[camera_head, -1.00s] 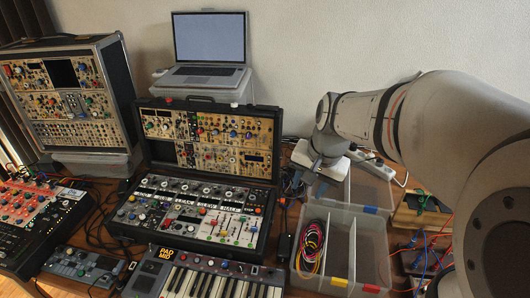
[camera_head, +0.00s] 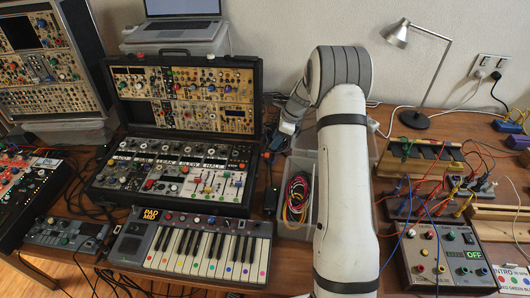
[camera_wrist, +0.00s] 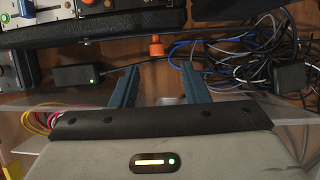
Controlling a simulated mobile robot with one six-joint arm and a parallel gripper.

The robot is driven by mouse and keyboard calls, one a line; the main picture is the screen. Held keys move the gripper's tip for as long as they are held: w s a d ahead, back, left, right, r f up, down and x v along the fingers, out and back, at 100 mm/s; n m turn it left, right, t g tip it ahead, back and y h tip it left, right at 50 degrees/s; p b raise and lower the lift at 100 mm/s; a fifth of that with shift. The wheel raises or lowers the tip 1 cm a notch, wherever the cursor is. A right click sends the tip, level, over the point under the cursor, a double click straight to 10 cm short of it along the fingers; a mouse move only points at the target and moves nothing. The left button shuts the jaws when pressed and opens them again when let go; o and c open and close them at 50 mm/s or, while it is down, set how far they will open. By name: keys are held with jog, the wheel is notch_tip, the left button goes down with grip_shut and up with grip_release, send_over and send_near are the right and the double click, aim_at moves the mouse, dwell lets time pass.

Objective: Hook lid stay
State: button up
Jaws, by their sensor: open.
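The open black synth case (camera_head: 180,205) stands mid-table in the head view, with its module-filled lid (camera_head: 185,95) raised behind the base. A small orange knob-like piece (camera_wrist: 156,46) shows by the case's edge in the wrist view; an orange spot (camera_head: 268,156) also shows right of the case in the head view. I cannot make out a separate lid stay. My gripper (camera_wrist: 160,67) is open, with its blue fingers apart and nothing between them. Its tips are just short of the orange piece, one to each side. In the head view my gripper (camera_head: 289,124) is right of the lid, partly hidden by my arm.
A clear divided bin (camera_head: 308,170) with coiled cables stands right of the case, partly behind my arm. A black adapter (camera_wrist: 95,75) and loose cables (camera_wrist: 235,65) lie near the fingers. A keyboard (camera_head: 195,245) sits in front.

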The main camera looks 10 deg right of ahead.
jog(key=x, duration=0.7)
jog(key=shift+p, duration=0.4)
jog(key=shift+c, duration=0.3)
jog(key=shift+r, duration=0.15)
grip_shut()
